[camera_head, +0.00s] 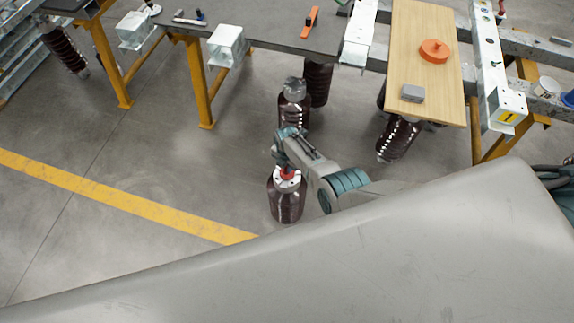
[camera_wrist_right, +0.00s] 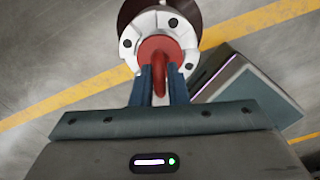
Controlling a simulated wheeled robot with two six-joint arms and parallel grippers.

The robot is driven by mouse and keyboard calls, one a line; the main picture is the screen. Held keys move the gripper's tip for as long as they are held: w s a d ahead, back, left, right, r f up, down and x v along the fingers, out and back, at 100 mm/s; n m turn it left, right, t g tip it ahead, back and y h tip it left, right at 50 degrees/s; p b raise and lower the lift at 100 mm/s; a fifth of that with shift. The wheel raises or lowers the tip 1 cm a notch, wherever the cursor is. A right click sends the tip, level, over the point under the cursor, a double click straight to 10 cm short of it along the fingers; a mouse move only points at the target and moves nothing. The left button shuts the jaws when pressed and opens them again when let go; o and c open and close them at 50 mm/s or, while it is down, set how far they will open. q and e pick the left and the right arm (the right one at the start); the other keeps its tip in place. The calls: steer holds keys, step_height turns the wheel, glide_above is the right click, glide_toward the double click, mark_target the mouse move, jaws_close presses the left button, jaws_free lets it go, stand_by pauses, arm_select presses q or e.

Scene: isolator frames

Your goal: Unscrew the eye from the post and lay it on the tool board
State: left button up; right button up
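The red eye (camera_head: 287,174) stands on the pale cap of a brown ribbed post (camera_head: 287,202) on the floor, in the middle of the head view. In the right wrist view the eye (camera_wrist_right: 160,78) is a ring seen nearly edge-on, rising from a round red base on the bolted cap. My right gripper (camera_wrist_right: 162,82) has its two blue fingers on either side of the ring, apparently pressed against it. A pale wooden board (camera_head: 430,85), which looks like the tool board, lies at the upper right. My left gripper is not in view.
The board bears an orange disc (camera_head: 434,51) and a grey block (camera_head: 413,93), with bare wood between. Another brown post (camera_head: 294,105) stands just behind. A dark table (camera_head: 270,22) on yellow legs holds an orange tool (camera_head: 310,22). The floor at left is clear.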

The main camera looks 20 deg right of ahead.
steer(key=o, duration=0.4)
steer(key=shift+f, duration=0.1)
